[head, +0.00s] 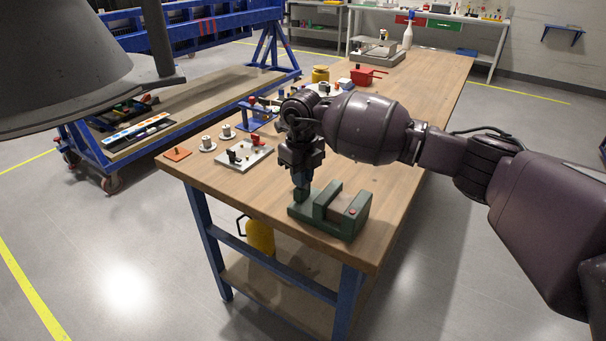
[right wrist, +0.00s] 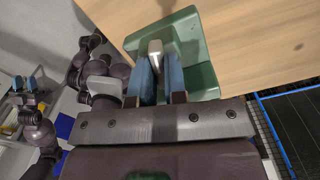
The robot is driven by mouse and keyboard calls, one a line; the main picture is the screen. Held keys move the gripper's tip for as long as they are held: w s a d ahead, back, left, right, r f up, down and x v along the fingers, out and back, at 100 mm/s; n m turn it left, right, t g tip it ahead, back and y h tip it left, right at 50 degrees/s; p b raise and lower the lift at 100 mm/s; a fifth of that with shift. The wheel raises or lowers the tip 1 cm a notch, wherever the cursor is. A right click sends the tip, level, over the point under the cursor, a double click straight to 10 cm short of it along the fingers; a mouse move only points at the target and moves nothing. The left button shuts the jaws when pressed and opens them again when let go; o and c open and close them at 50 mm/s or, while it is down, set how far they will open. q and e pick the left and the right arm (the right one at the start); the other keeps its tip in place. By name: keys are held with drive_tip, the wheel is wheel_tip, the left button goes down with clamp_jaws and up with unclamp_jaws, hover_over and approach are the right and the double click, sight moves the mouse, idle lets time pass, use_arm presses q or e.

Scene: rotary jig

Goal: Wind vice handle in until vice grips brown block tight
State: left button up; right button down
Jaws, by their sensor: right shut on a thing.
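The green vice (head: 342,218) stands on the near end of the wooden table. Its upright jaws show in the head view, and part of its green body (right wrist: 203,50) shows in the right wrist view. My right gripper (head: 301,192) points down at the vice's left end. In the right wrist view its two blue fingers (right wrist: 160,80) are shut around a pale metal piece of the vice handle (right wrist: 155,48). My left gripper is not clearly seen.
The wooden table (head: 420,90) carries a grey plate with parts (head: 243,157), an orange plate (head: 177,154), a red box (head: 367,75) and a yellow pot (head: 320,74), all beyond the vice. A blue-framed cart (head: 87,157) stands left. The tabletop right of the vice is bare.

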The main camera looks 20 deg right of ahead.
drive_tip(key=shift+r+m+p, duration=0.4)
drive_tip(key=shift+m+p, duration=0.2)
drive_tip(key=shift+m, duration=0.1)
drive_tip(key=m+p, duration=0.2)
drive_tip(key=m, duration=0.1)
drive_tip(key=shift+m+p, duration=0.3)
drive_tip(key=shift+p, duration=0.05)
drive_tip(key=m+p, duration=0.2)
drive_tip(key=m, duration=0.1)
drive_tip(key=shift+f, duration=0.25)
drive_tip(key=shift+f+m+p, duration=0.1)
drive_tip(key=shift+m+p, duration=0.2)
drive_tip(key=shift+m, duration=0.1)
use_arm(q)
drive_tip(key=r, duration=0.1)
drive_tip(key=s+r, duration=0.1)
drive_tip(key=r, duration=0.2)
drive_tip(key=shift+s+a, duration=0.4)
drive_tip(key=shift+w+r, duration=0.25)
drive_tip(key=shift+w+d+r, duration=0.1)
drive_tip(key=shift+w, duration=0.1)
use_arm(e)
drive_tip(key=c, duration=1.2)
unclamp_jaws()
drive_tip(key=shift+o, duration=0.2)
